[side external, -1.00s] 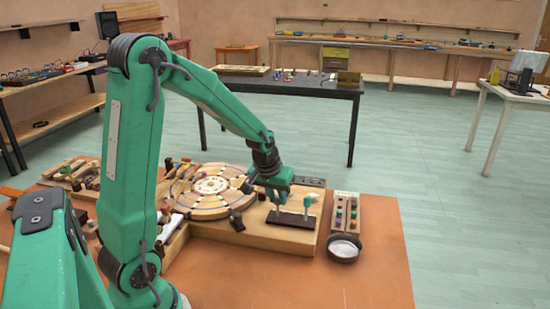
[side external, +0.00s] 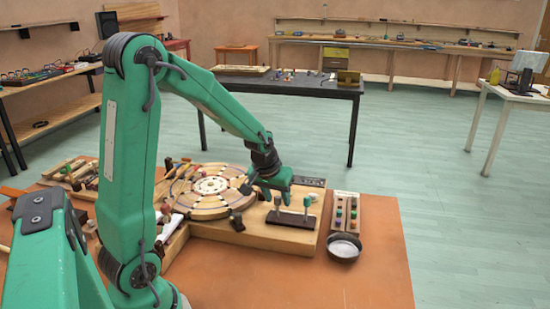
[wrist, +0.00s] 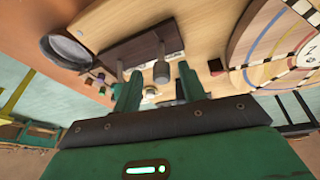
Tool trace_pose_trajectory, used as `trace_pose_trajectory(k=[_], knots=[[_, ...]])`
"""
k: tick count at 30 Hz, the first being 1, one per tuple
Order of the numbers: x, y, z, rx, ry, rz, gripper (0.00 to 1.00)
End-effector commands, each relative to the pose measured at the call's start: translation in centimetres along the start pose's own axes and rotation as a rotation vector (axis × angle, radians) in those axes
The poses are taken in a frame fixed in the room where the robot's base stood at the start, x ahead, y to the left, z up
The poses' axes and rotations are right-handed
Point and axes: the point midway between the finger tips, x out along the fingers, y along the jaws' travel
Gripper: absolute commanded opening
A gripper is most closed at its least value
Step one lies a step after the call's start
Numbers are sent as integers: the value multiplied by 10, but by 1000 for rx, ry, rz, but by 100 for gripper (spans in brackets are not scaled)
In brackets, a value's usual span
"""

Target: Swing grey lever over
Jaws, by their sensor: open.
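A dark rectangular lever base (side external: 290,220) sits on the front right of the pale wooden board. Upright levers stand on it, one seen at its right (side external: 306,204) in the side view. In the wrist view the dark base (wrist: 132,47) carries two short levers. The grey-knobbed lever (wrist: 161,71) stands in line with the gap between my fingers; I cannot tell whether they touch it. The other lever (wrist: 120,69) is to its left, by the left finger. My gripper (side external: 276,194) is open and hangs over the left part of the base; its open fingers (wrist: 158,90) show in the wrist view.
A round segmented wheel (side external: 210,188) lies left of the levers. A metal bowl (side external: 344,246) and a panel of coloured knobs (side external: 342,213) are to the right. The orange tabletop (side external: 350,287) in front is clear.

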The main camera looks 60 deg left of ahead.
Motion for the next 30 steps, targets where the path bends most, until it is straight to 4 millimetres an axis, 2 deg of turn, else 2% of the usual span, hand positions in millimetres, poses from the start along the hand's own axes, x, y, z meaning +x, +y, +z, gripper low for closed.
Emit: trace_pose_trajectory(k=[8, 19, 24, 30], knots=[[-22, 0, -1, 0, 4, 1, 41], [-63, 1, 0, 1, 2, 1, 41], [-72, 1, 0, 1, 0, 1, 41], [-74, 1, 1, 1, -1, 0, 41]])
